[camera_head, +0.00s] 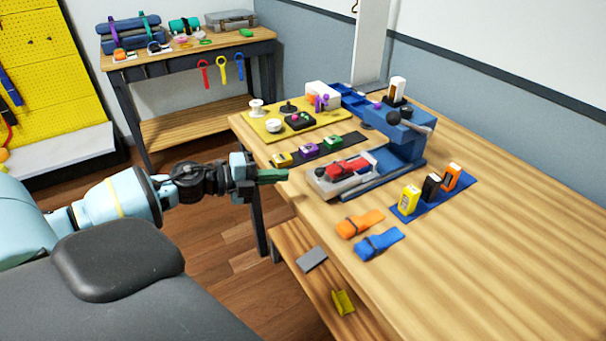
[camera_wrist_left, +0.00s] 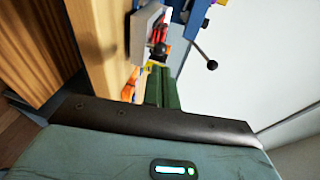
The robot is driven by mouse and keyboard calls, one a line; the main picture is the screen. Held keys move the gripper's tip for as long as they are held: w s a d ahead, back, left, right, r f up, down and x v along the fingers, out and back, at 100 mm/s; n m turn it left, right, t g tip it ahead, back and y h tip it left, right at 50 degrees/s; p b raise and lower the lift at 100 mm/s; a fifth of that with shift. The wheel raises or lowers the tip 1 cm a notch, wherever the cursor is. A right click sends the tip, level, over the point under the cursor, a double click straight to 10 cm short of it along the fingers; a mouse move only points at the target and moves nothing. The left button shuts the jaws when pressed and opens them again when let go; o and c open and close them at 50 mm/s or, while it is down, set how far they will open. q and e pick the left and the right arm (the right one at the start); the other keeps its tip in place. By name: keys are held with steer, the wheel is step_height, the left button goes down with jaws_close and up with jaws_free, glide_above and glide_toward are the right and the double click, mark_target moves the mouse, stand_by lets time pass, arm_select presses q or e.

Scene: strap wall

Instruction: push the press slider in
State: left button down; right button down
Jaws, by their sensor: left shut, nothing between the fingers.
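The blue press (camera_head: 405,140) stands on the wooden workbench, with a lever at its top. Its grey slider (camera_head: 322,184) sticks out of the press toward the bench's left edge and carries a red piece (camera_head: 347,167). In the left wrist view the slider (camera_wrist_left: 146,22) shows ahead of the fingers, with a dark round knob (camera_wrist_left: 159,49) at its near end. My left gripper (camera_head: 286,175) is shut and empty, its green fingers pointing at the slider's outer end with a small gap in the head view. In the left wrist view the fingers (camera_wrist_left: 162,88) partly overlap the knob's surroundings; contact cannot be told. My right gripper is not in view.
A dark strip (camera_head: 350,139) with several buckles and a yellow mat (camera_head: 273,136) with small parts lie behind the slider. Orange (camera_head: 360,223) and blue (camera_head: 378,243) straps lie in front. A blue mat (camera_head: 408,215) with upright boxes is at the right.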

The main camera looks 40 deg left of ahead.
arm_select(q)
steer(key=x, duration=0.5)
steer(key=shift+w+r+p, duration=0.1)
steer(key=shift+w+p, duration=0.05)
steer(key=shift+p, duration=0.15)
steer(key=shift+w+d+f, duration=0.25)
steer(key=shift+w+d, duration=0.15)
steer(key=shift+w, duration=0.05)
